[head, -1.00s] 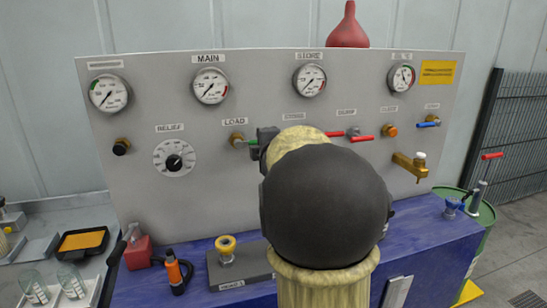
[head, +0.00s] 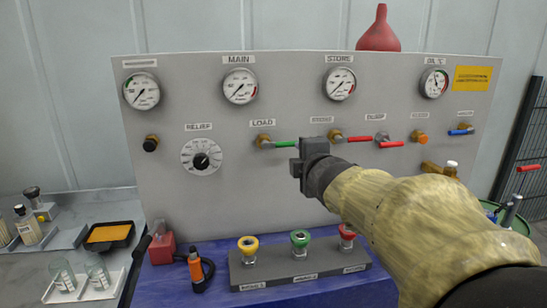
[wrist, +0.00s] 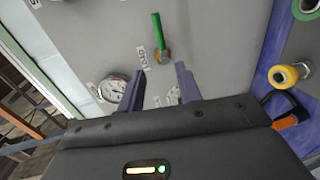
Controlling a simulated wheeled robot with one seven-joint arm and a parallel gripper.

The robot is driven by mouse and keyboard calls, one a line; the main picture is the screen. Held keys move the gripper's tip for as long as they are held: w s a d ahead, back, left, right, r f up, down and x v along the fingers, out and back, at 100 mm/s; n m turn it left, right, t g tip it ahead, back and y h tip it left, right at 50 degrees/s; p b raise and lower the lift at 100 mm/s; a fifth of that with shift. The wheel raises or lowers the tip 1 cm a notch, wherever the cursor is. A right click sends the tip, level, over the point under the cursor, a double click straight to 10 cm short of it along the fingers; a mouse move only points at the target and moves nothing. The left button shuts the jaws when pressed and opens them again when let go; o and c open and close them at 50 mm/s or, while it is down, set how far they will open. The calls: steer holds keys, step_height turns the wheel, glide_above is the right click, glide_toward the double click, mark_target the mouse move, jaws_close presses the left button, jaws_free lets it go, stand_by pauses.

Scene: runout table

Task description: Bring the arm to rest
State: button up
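My gripper (head: 297,168) is in front of the grey panel (head: 225,110) in the head view, just below the green LOAD lever (head: 285,144). My arm reaches in from the lower right. In the wrist view the two fingers of my gripper (wrist: 160,85) stand apart with nothing between them. The green lever (wrist: 158,32) shows beyond the fingertips, apart from them. Part of the panel behind my arm is hidden.
Red-handled valves (head: 352,138) sit right of LOAD. A block (head: 310,273) with yellow, green and red couplings stands on the blue bench (head: 215,258). An orange-and-black tool (head: 196,268) lies left. A black tray (head: 110,236) and glass jars (head: 98,270) stand on the left table.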

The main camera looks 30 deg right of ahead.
stand_by(0.4)
steer(key=a+f+m+g+y, duration=0.1)
steer(key=a+f+m+g, duration=0.4)
steer(key=f, duration=0.6)
steer(key=s+a+f+m+g+y, duration=0.2)
steer(key=s+a+f+m+g, duration=0.3)
steer(key=a+f, duration=0.4)
steer(key=s+a+f+m+g+y, duration=0.25)
steer(key=s+a+f+m, duration=0.35)
steer(key=f, duration=0.5)
step_height(320, 180, up, 12)
steer(key=s+n+p, duration=0.1)
steer(key=p, duration=1.2)
steer(key=shift+r+h, duration=0.25)
steer(key=shift+h, duration=0.2)
steer(key=shift+w, duration=0.1)
